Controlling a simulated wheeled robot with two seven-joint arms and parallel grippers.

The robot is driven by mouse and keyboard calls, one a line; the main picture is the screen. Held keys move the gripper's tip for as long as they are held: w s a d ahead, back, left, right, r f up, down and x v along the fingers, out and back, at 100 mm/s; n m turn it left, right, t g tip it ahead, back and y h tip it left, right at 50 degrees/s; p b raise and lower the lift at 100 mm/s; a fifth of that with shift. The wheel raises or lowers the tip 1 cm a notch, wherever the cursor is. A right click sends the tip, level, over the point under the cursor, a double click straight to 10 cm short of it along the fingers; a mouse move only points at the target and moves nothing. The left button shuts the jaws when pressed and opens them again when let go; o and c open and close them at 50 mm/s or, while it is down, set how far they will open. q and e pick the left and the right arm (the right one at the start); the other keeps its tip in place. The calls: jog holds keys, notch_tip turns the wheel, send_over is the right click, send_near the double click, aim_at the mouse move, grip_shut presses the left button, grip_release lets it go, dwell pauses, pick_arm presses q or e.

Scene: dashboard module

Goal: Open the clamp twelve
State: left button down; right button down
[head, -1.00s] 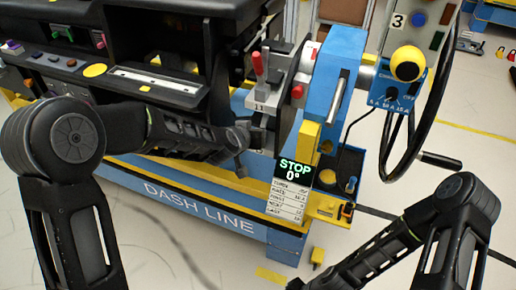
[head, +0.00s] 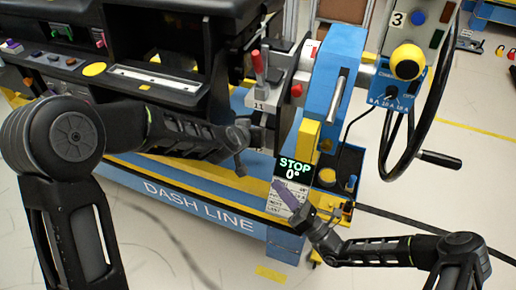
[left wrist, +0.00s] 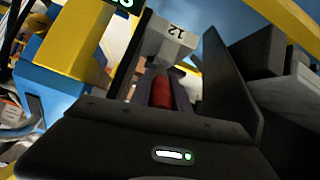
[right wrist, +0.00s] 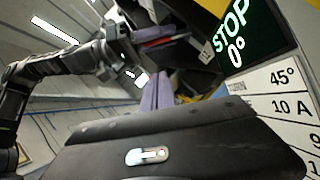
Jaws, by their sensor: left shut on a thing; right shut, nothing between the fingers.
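Clamp twelve, a grey block marked 12 (left wrist: 177,32), shows upside down in the left wrist view. Its red handle (left wrist: 162,92) is between the fingers of my left gripper (left wrist: 160,98), which is shut on it. In the head view my left gripper (head: 240,158) reaches in below the block marked 11, and clamp twelve cannot be made out there. My right gripper (head: 283,190) is shut and empty, in front of the label sheet under the STOP 0° display. Its closed purple fingers (right wrist: 157,95) show in the right wrist view.
The block marked 11 (head: 262,105) with its upright red lever (head: 258,65) is just above my left gripper. The STOP 0° display (head: 295,170) hangs on the blue and yellow fixture. A black handwheel (head: 385,165) stands to the right.

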jog(key=shift+a, duration=0.1)
jog(key=d+r+x, duration=0.1)
jog(key=d+x, duration=0.1)
jog(key=x, duration=1)
jog(key=shift+w+a+r, duration=0.3)
jog(key=shift+w+r, duration=0.3)
jog(key=shift+w, duration=0.05)
